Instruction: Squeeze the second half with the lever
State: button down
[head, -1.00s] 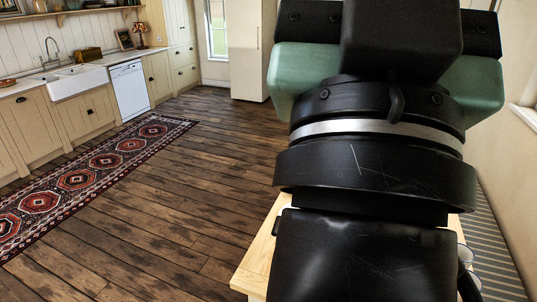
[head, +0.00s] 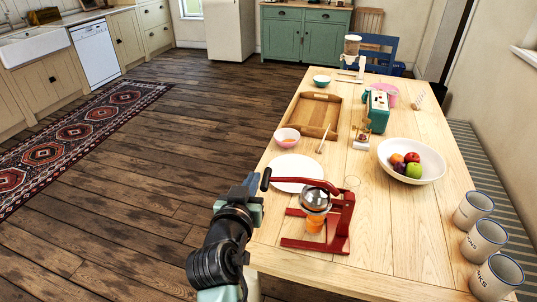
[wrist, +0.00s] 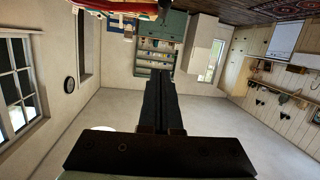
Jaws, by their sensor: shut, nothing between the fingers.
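A red citrus press (head: 343,222) stands on the near part of the wooden table. Its red lever (head: 300,182) reaches out to the left, roughly level, and ends in a black grip (head: 266,178). A metal squeezing head (head: 315,200) sits under the lever, with an orange-coloured glass (head: 314,223) below it. I cannot make out a fruit half; any in the press is hidden. My gripper (head: 251,182) is at the table's left edge, just left of the black grip. Whether they touch is unclear. In the wrist view its fingers (wrist: 161,85) are closed together and empty.
A white plate (head: 296,168) lies behind the lever. A white fruit bowl (head: 430,163) is to the right, several mugs (head: 485,240) at the right edge. A pink-and-white bowl (head: 287,138), wooden tray (head: 306,112) and teal appliance (head: 378,110) stand farther back.

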jog(key=f, duration=0.1)
jog(key=b, duration=0.6)
send_over(262, 183)
jog(key=f, duration=0.2)
jog(key=shift+s+f, duration=0.25)
jog(key=shift+f, duration=0.1)
jog(key=f+b, duration=0.2)
jog(key=f, duration=0.1)
jog(key=shift+w+d, duration=0.15)
jog(key=shift+w, duration=0.15)
jog(key=shift+f+b, duration=0.3)
jog(key=shift+f, duration=0.1)
jog(key=shift+a+f+n+b, duration=0.2)
jog(key=shift+f+n+b, duration=0.2)
jog(key=shift+f+b, duration=0.75)
jog(key=shift+r, duration=0.2)
